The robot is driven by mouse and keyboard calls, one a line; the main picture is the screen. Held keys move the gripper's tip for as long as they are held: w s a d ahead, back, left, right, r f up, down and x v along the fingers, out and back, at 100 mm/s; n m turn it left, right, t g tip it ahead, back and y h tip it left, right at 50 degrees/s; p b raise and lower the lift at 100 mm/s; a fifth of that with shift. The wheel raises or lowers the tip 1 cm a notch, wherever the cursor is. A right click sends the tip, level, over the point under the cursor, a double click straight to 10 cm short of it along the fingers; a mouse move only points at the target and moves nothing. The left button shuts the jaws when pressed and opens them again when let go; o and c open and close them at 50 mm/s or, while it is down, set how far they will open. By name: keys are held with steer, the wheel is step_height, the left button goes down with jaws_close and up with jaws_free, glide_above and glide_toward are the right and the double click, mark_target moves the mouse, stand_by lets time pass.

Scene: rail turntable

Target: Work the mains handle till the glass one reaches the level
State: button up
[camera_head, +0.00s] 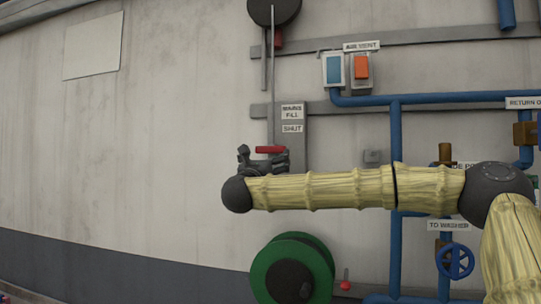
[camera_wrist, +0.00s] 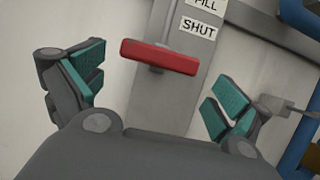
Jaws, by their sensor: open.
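The red handle (camera_head: 269,149) sits on a grey upright plate (camera_head: 292,112) on the wall, under labels reading FILL and SHUT. The label's first word is blurred in the head view. In the wrist view the handle (camera_wrist: 159,56) is a red bar lying nearly level, slightly tilted. My gripper (camera_head: 264,157) is open at the handle. Its teal-padded fingers (camera_wrist: 157,86) stand apart to the left and right of the bar, with no visible contact. A white-framed blue pane (camera_head: 334,69) is on the wall above right; I cannot tell whether it is the glass or read a level.
An orange panel (camera_head: 361,66) sits beside the pane under an AIR VENT label. Blue pipes (camera_head: 396,140) and a blue valve wheel (camera_head: 455,261) are at right. A green reel (camera_head: 292,268) is below my forearm. The left wall is mostly bare.

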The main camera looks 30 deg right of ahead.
steer(key=v, duration=0.7)
